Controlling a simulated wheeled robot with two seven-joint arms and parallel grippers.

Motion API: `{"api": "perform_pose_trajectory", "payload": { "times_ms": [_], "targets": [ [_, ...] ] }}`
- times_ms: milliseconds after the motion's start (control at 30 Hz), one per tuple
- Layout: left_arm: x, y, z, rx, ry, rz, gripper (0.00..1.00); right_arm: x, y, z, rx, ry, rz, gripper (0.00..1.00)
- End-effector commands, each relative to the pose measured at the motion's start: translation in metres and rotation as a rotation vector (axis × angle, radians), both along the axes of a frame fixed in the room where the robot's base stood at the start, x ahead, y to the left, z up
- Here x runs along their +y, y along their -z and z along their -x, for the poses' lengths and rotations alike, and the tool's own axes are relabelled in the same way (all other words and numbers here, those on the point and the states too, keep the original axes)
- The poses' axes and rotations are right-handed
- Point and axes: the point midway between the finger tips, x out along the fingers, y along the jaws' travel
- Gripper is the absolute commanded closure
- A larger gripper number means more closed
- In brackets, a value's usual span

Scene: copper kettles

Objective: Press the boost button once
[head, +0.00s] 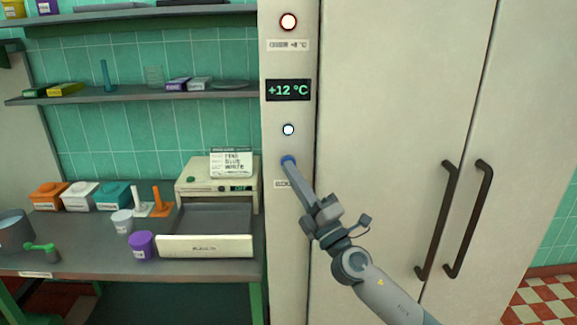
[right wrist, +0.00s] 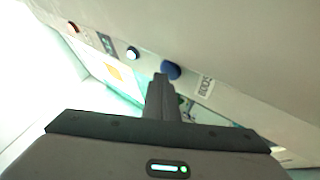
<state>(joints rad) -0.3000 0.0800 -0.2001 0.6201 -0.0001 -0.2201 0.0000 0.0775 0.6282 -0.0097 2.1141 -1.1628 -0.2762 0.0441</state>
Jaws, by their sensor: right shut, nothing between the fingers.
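A blue button (head: 288,159) sits low on the pale control strip of the tall cabinet. It also shows in the right wrist view (right wrist: 171,70), just beside the fingertips. A small label (head: 282,184) lies below it, partly covered by my gripper and too small to read. My right gripper (head: 290,168) is shut and empty, its fingertips right at the blue button. I cannot tell whether they touch it or whether it is pressed in. A round white light or button (head: 288,129) is above it. A display (head: 288,90) reads +12 °C. My left gripper is not in view.
A red-rimmed round lamp (head: 288,21) sits at the top of the strip. Two dark vertical handles (head: 437,220) stand out from the cabinet doors at right. A counter (head: 80,255) at left bears tubs, a purple cup (head: 141,245) and a boxy device with a tray.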

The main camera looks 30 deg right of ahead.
Motion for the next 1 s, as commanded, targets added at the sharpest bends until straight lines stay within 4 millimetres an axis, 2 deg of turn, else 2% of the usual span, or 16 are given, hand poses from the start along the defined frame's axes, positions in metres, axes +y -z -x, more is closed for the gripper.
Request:
{"api": "perform_pose_trajectory", "payload": {
  "times_ms": [633, 1000],
  "targets": [
    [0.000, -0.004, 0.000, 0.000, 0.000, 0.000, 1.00, 0.008, 0.000, 0.014, 0.000, 0.000, -0.002, 1.00],
    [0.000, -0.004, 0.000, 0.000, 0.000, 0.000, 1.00, 0.009, 0.000, 0.015, 0.000, 0.000, -0.001, 1.00]
  ]
}}
